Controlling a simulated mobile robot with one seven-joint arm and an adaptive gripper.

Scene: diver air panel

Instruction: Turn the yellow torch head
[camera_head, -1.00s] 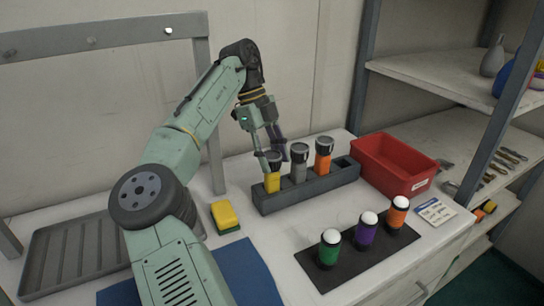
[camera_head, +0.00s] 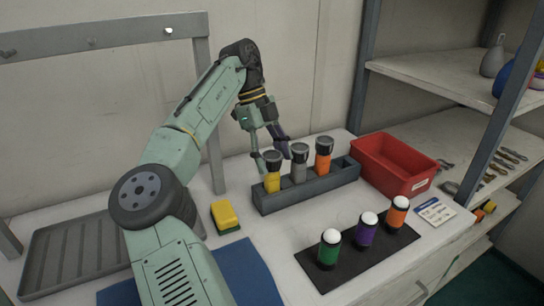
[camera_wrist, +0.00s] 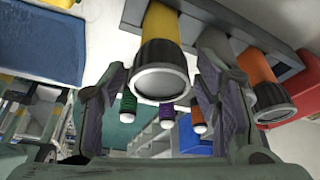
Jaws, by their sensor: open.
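The yellow torch (camera_head: 272,183) stands upright in the left slot of the grey holder (camera_head: 318,189), its dark head (camera_head: 272,160) on top. My gripper (camera_head: 269,157) is open around the yellow torch's head, one finger on each side. In the wrist view, the yellow torch (camera_wrist: 161,25) and its round head (camera_wrist: 162,72) show between the two open fingers (camera_wrist: 163,95), with a gap on each side. I cannot tell whether a finger touches the head. A grey torch (camera_head: 299,170) and an orange torch (camera_head: 323,162) stand in the same holder.
The grey torch is close beside my right finger. A red bin (camera_head: 393,176) stands right of the holder. Green, purple and orange capped cylinders stand on a dark mat (camera_head: 333,274) in front. A yellow sponge (camera_head: 224,215) lies at left.

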